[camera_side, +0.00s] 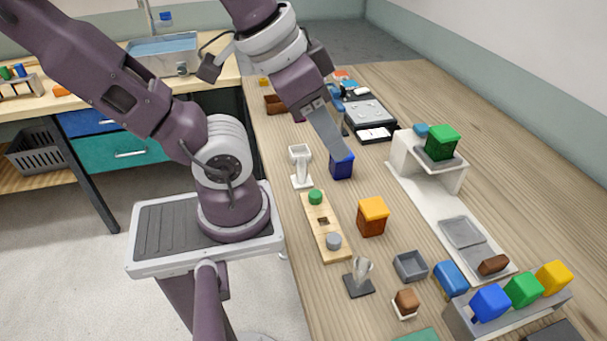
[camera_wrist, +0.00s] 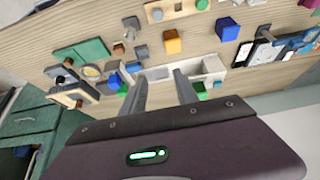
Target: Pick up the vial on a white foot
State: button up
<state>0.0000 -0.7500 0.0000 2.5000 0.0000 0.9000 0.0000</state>
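A pale white piece with a squarish cup-like top and a narrow stem stands upright on a white foot (camera_side: 301,168) near the table's left edge in the side view. I take it for the vial on a white foot, though its glass is hard to make out. Part of it seems to show at the top edge of the wrist view (camera_wrist: 256,2). My gripper (camera_side: 338,156) is above the table, to its right and apart from it, partly in front of a dark blue cube (camera_side: 343,168). In the wrist view my gripper's fingers (camera_wrist: 160,74) are spread with nothing held.
A wooden strip with knobs (camera_side: 325,238) lies in front of the white foot, and an orange block (camera_side: 372,216) right of it. A clear piece on a dark foot (camera_side: 361,278) stands nearer. A white raised stand (camera_side: 408,165) is right. Bare wood lies between several items.

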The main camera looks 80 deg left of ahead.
dwell(0.3)
jog(key=o, duration=0.4)
jog(key=m+g+y, duration=1.1)
jog(key=m+y, duration=0.1)
jog(key=m, duration=0.1)
send_near(305, 166)
jog(key=x, duration=0.3)
jog(key=shift+s+a+f, duration=0.15)
jog(key=shift+a, duration=0.1)
jog(key=shift+a+f+y, duration=0.2)
jog(key=shift+a+y, duration=0.05)
jog(key=shift+y, duration=0.05)
jog(key=shift+m, duration=0.3)
jog(key=x, duration=0.7)
